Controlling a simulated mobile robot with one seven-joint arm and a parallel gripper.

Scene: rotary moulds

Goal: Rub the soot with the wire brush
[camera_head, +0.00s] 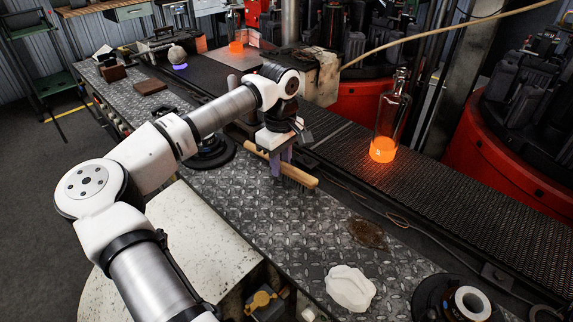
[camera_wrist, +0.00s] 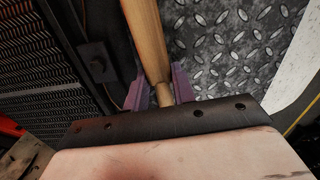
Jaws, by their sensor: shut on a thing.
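The wire brush (camera_head: 299,176) has a wooden handle and dark bristles on its underside. My gripper (camera_head: 281,157) is shut on the handle and holds the brush just over the diamond-plate bench. In the wrist view the wooden handle (camera_wrist: 149,45) runs between the two purple fingers (camera_wrist: 162,92); the bristles are hidden there. Whether the bristles touch the plate is hard to tell. The soot (camera_head: 367,233) is a dark brown patch on the bench plate, to the right of and nearer than the brush, apart from it. It does not show in the wrist view.
A crumpled white cloth (camera_head: 350,288) lies near the soot. A black ring fitting (camera_head: 466,303) stands at the bench's front right. A glowing orange bottle (camera_head: 384,148) stands on the conveyor (camera_head: 440,165) behind the bench. The plate between brush and soot is mostly clear.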

